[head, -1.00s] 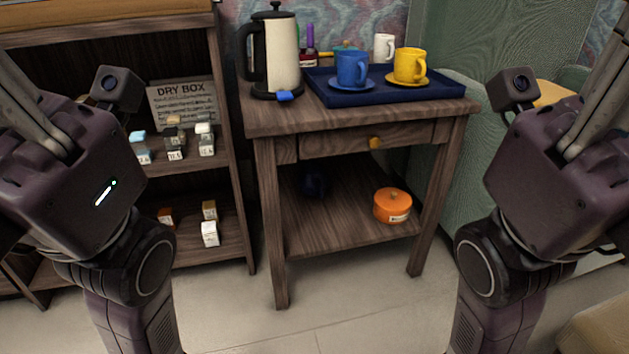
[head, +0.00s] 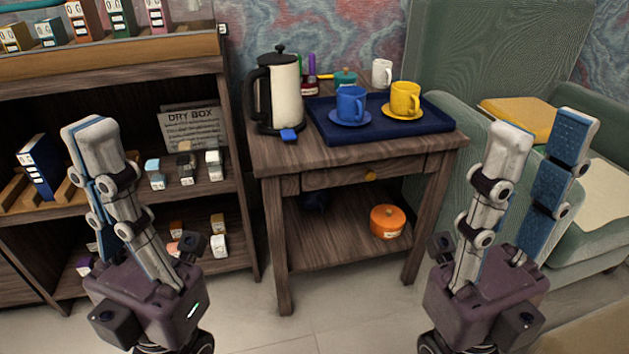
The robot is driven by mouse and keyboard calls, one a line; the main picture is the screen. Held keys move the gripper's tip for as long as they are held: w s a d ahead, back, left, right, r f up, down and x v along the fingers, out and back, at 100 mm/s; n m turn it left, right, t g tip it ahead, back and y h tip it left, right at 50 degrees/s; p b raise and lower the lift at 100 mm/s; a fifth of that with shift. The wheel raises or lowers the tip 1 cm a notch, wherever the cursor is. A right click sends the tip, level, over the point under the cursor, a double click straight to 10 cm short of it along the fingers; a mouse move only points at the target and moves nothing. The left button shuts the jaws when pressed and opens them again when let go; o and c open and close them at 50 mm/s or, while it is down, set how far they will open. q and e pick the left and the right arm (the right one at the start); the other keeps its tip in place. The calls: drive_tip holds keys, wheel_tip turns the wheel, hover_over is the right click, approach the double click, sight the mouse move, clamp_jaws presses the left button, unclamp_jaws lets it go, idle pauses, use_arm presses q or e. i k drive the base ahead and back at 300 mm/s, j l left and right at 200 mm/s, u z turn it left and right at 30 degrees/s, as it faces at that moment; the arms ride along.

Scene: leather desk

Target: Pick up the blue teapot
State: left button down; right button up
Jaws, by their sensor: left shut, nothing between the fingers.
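A dark blue rounded object (head: 316,200), which may be the blue teapot, sits in shadow at the left of the side table's lower shelf. Its upper part is hidden behind the drawer front, and its shape is hard to tell. My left gripper (head: 92,138) is shut and empty, pointing up in front of the bookshelf, well left of the table. My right gripper (head: 541,135) is open and empty, its fingers spread, in front of the green armchair, right of the table. Both are apart from the blue object.
The side table (head: 280,155) bears a cream and black kettle (head: 284,90) and a blue tray (head: 385,132) with a blue cup (head: 351,103) and a yellow cup (head: 404,99). An orange round pot (head: 388,221) shares the lower shelf. A bookshelf (head: 240,185) and a green armchair (head: 455,120) flank the table.

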sight(316, 199)
drive_tip(key=i+l+u, duration=0.2)
drive_tip(key=l, duration=0.15)
drive_tip(key=l+u, duration=0.15)
drive_tip(key=l, duration=0.2)
drive_tip(key=u, duration=1.2)
